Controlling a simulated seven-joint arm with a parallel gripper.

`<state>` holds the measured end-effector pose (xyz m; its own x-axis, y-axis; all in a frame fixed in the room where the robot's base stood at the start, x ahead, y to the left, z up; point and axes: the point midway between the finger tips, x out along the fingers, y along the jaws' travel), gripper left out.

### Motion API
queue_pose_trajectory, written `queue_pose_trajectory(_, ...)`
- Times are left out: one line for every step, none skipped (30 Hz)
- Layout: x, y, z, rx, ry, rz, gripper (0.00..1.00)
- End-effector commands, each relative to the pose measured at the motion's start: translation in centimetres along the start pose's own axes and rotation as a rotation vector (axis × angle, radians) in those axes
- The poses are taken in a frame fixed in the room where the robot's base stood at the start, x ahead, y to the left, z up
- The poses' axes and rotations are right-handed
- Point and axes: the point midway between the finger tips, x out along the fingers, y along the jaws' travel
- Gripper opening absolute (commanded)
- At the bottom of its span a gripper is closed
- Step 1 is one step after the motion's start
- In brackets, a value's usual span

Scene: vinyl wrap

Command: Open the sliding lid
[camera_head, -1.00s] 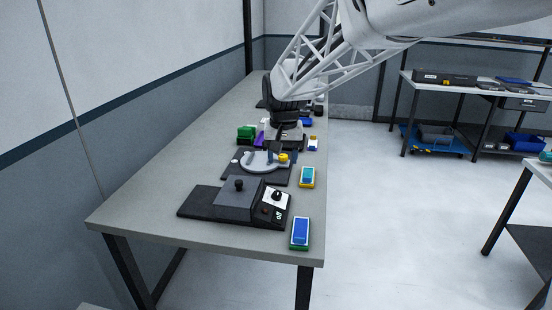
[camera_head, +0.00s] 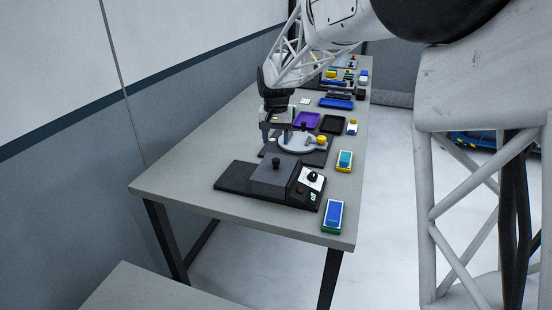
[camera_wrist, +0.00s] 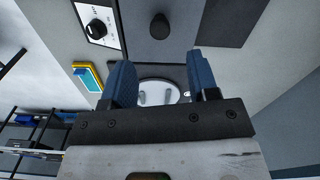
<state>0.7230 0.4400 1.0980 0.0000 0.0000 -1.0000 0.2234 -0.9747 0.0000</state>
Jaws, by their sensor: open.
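The sliding lid (camera_head: 268,176) is a grey plate with an upright black knob (camera_head: 275,162), on the dark base of a box on the near part of the table. A front panel (camera_head: 311,181) with a black dial is beside it. In the wrist view the lid (camera_wrist: 178,45) and its knob (camera_wrist: 159,25) show beyond the fingertips. My gripper (camera_head: 277,138) is open and empty, with its fingers over the round grey device behind the lid's box. In the wrist view its blue fingers (camera_wrist: 161,64) are apart, touching neither knob nor lid.
The round grey device (camera_head: 301,144) with a yellow knob stands behind the box. Blue-topped blocks (camera_head: 333,216) line the right table edge. Purple (camera_head: 306,121) and black (camera_head: 332,124) trays lie farther back. The table (camera_head: 170,183) is bare to the left of the box.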

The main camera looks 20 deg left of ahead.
Motion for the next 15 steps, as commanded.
queue_pose_trajectory(0.0, 0.0, 0.0, 0.000, 0.000, 0.000, 0.54)
queue_pose_trajectory(0.0, 0.0, 0.0, 0.000, 0.000, 0.000, 0.54)
queue_pose_trajectory(0.0, 0.0, 0.0, 0.000, 0.000, 0.000, 0.54)
queue_pose_trajectory(0.1, 0.0, 0.0, 0.000, 0.000, 0.000, 0.54)
queue_pose_trajectory(0.1, 0.0, 0.0, 0.000, 0.000, 0.000, 0.54)
queue_pose_trajectory(0.2, 0.0, 0.0, 0.000, 0.000, 0.000, 0.54)
queue_pose_trajectory(0.3, 0.0, 0.0, 0.000, 0.000, 0.000, 0.54)
queue_pose_trajectory(0.4, 0.0, 0.0, 0.000, 0.000, 0.000, 0.54)
queue_pose_trajectory(0.6, 0.0, 0.0, 0.000, 0.000, 0.000, 0.54)
queue_pose_trajectory(0.8, 0.0, 0.0, 0.000, 0.000, 0.000, 0.54)
queue_pose_trajectory(1.0, 0.0, 0.0, 0.000, 0.000, 0.000, 0.54)
queue_pose_trajectory(1.4, 0.0, 0.0, 0.000, -0.001, 0.000, 0.54)
queue_pose_trajectory(1.7, 0.0, 0.0, 0.000, -0.001, 0.000, 0.54)
queue_pose_trajectory(2.0, 0.0, 0.0, 0.000, -0.002, 0.001, 0.54)
queue_pose_trajectory(2.4, 0.0, 0.1, 0.000, -0.003, 0.001, 0.54)
